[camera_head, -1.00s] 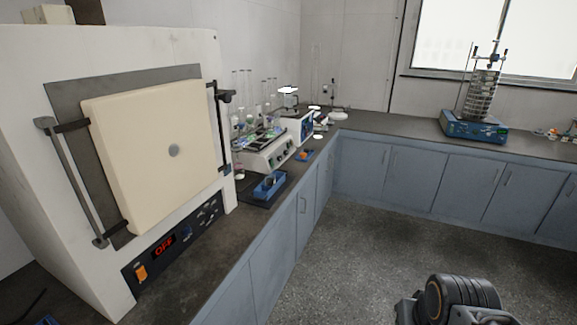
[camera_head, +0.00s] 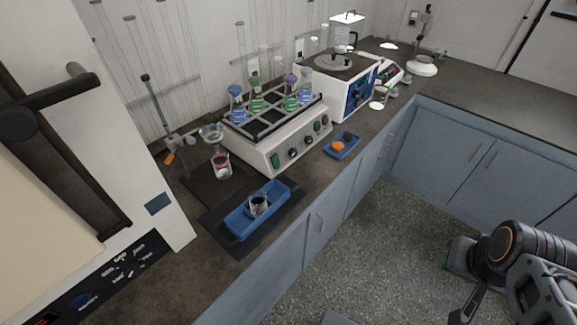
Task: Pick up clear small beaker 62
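A small clear beaker (camera_head: 222,166) with reddish contents stands on the dark counter, left of the shaker. A second small clear vessel (camera_head: 258,205) with dark contents sits in a blue tray nearer the counter's front edge. I cannot tell which of them is beaker 62, as no label is readable. My arm shows at the lower right, over the floor and well away from both vessels. A dark finger-like part of my gripper (camera_head: 468,304) shows at the bottom edge; the rest is hidden or cut off, so its opening cannot be told.
The blue tray (camera_head: 239,224) lies on a dark mat. A white shaker (camera_head: 271,158) holding several coloured flasks stands behind it. A clamp stand (camera_head: 154,97) is close to the beaker. A furnace (camera_head: 150,215) blocks the left.

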